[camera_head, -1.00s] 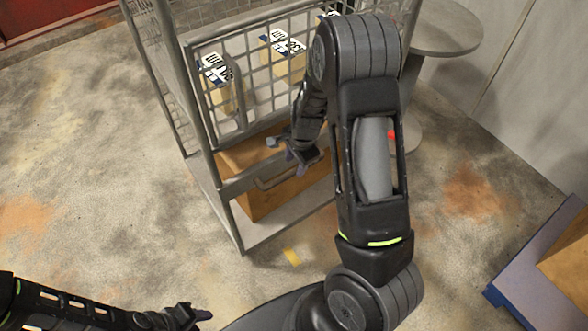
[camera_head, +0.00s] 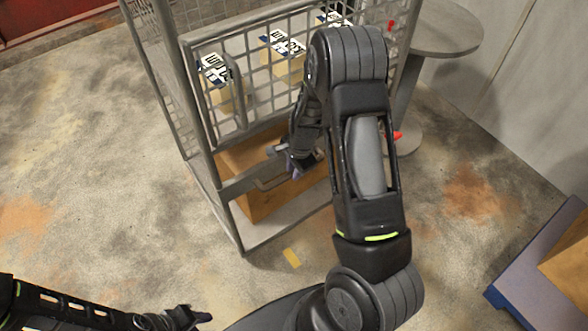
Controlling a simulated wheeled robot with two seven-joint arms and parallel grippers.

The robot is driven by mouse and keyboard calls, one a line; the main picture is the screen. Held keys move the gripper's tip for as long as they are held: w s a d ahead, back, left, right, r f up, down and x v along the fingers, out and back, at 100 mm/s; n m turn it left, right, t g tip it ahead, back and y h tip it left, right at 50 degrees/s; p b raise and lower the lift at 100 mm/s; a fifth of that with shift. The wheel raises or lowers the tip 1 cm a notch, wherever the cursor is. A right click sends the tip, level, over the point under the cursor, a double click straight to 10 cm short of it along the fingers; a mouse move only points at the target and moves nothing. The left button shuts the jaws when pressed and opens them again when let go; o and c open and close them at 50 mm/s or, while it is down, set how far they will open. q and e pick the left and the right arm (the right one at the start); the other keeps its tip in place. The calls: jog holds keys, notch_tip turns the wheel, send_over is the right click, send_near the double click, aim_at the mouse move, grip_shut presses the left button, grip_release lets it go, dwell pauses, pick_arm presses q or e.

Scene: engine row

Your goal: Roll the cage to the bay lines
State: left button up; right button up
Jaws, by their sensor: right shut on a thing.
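The grey wire cage (camera_head: 240,239) stands upright on the concrete floor at the top middle. It holds a brown carton and several labelled boxes behind its mesh.
A round grey table (camera_head: 440,28) stands close to the cage's right side, near a pale wall (camera_head: 540,100). A blue platform (camera_head: 530,255) with a brown box is at the right edge. The floor to the left and front is clear.

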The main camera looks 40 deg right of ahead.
grip_shut()
dwell(0.8)
pick_arm(q)
jog(key=shift+a, duration=0.1)
pick_arm(e)
jog(key=shift+a, duration=0.1)
